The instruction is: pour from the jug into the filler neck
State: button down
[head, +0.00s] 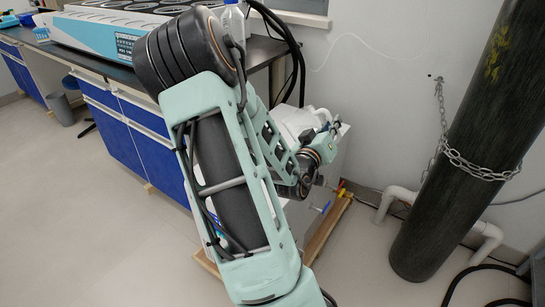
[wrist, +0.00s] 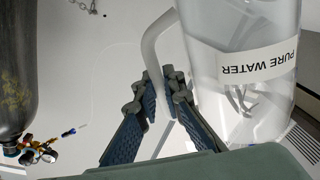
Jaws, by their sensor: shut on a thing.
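The jug (wrist: 241,70) is clear, with a white label reading "PURE WATER" that appears upside down in the wrist view. Its pale handle (wrist: 153,45) runs down on the jug's left side. My gripper (wrist: 157,88) is shut on this handle, one finger on each side. In the head view my arm covers much of the work area, and I cannot make out the jug clearly there. I cannot pick out the filler neck in either view. I cannot tell the liquid level in the jug.
A white cabinet-like unit (head: 337,166) stands low beside my forearm, on a wooden base (head: 327,232). A dark gas cylinder (head: 456,145) held by a chain stands at the right. A blue-fronted bench (head: 112,120) with a large machine (head: 88,35) is at the left.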

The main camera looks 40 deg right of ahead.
jog(key=shift+s+d+f+m+b, duration=0.25)
jog(key=shift+s+m+b, duration=0.2)
jog(key=shift+b, duration=0.2)
jog(key=shift+s+d+f+m+b, duration=0.2)
jog(key=shift+s+m+b, duration=0.2)
jog(key=shift+b, duration=0.2)
jog(key=shift+s+d+m, duration=0.1)
jog(key=shift+s+m, duration=0.25)
jog(key=shift+s+d+f+m, duration=0.2)
jog(key=shift+s+f+m, duration=0.25)
jog(key=shift+f+m, duration=0.4)
jog(key=shift+s+d+f+m, duration=0.15)
jog(key=shift+s+f+m, duration=0.35)
jog(key=shift+f+m, duration=0.3)
jog(key=shift+s+d+f+m, duration=0.2)
jog(key=shift+s+f+m, duration=0.25)
jog(key=shift+f+m, duration=0.4)
jog(key=shift+r, duration=0.15)
